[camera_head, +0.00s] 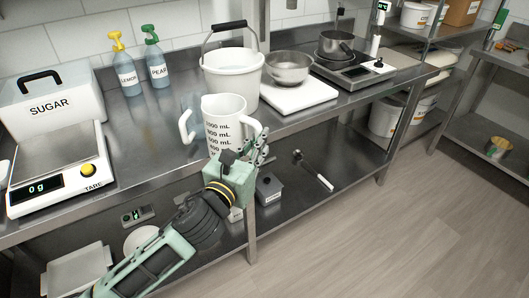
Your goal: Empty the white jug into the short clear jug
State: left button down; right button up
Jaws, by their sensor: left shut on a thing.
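The white jug (222,121), with dark mL marks, stands out in front of the steel bench's front edge, roughly upright. White loops show on both its left and right sides; I cannot tell whether both belong to it. My left gripper (259,146) is at the jug's lower right side, by the right loop, and is shut on the jug. My wrist hides the jug's bottom. The jug's inside and contents do not show. My right gripper is out of view.
On the steel bench stand a sugar bin (52,104), a scale reading 0 g (50,193), two syrup bottles (126,70), a white bucket (233,76), a metal bowl (289,69) and a saucepan (335,45) on a hotplate.

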aim_at(256, 126)
pick_arm(q)
jog(key=shift+w+d+r, duration=0.1)
jog(key=shift+w+d, duration=0.35)
jog(key=shift+d, duration=0.1)
jog(key=shift+w+a+r+n+g+h+p, duration=0.15)
jog(key=shift+w+r+n+p, duration=0.2)
jog(key=shift+r, duration=0.4)
jog(key=shift+w+d+r+n+g+h+p, duration=0.1)
jog(key=shift+r+n+p, duration=0.35)
jog(key=shift+r, duration=0.35)
jog(key=shift+w+a+r+n+g+h+p, duration=0.15)
jog(key=shift+w+r+n+p, duration=0.15)
jog(key=shift+r+p, duration=0.35)
jog(key=shift+s+b, duration=0.1)
jog(key=shift+b, duration=0.2)
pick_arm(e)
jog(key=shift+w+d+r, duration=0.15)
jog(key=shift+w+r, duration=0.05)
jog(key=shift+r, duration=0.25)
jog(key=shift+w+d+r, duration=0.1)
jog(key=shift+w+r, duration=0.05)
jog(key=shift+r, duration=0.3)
